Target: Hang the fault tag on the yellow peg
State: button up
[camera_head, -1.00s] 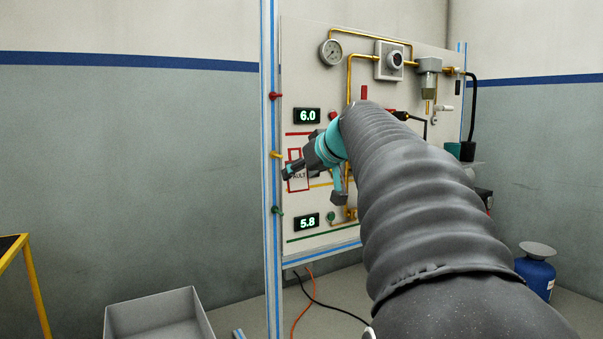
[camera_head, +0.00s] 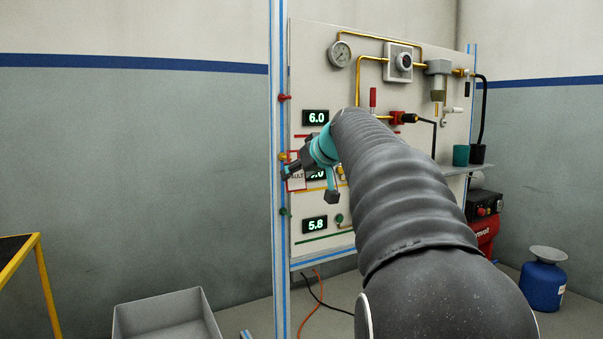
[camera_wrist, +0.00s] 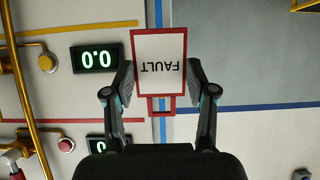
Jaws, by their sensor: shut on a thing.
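The fault tag (camera_wrist: 158,62) is a white card with a red border and a small red loop, upside down in the wrist view. My gripper (camera_wrist: 159,82) is shut on it, one finger at each side edge. In the head view my gripper (camera_head: 291,170) and the partly covered tag (camera_head: 298,180) are in front of the panel's left edge. The yellow peg (camera_head: 283,156) is on the blue-striped post, just above and left of the tag. The tag looks apart from the peg, but depth is hard to tell. I cannot make out the peg in the wrist view.
A red peg (camera_head: 285,97) is higher on the same post (camera_head: 278,240), a green peg (camera_head: 285,211) lower. The panel (camera_head: 312,60) carries pipes, a gauge and displays to the right. A grey bin (camera_head: 165,312) stands on the floor.

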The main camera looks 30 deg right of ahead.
jog(key=shift+w+r+p+x, duration=0.15)
jog(key=shift+r+p+x, duration=0.1)
jog(key=shift+x, duration=0.85)
jog(key=shift+w+r+p+x, duration=0.1)
jog(key=shift+r+p+x, duration=0.1)
jog(key=shift+x, duration=0.85)
jog(key=o, duration=0.9)
jog(key=shift+r, duration=0.1)
jog(key=v, duration=1.1)
jog(key=shift+s+r, duration=0.2)
jog(key=shift+s, duration=0.15)
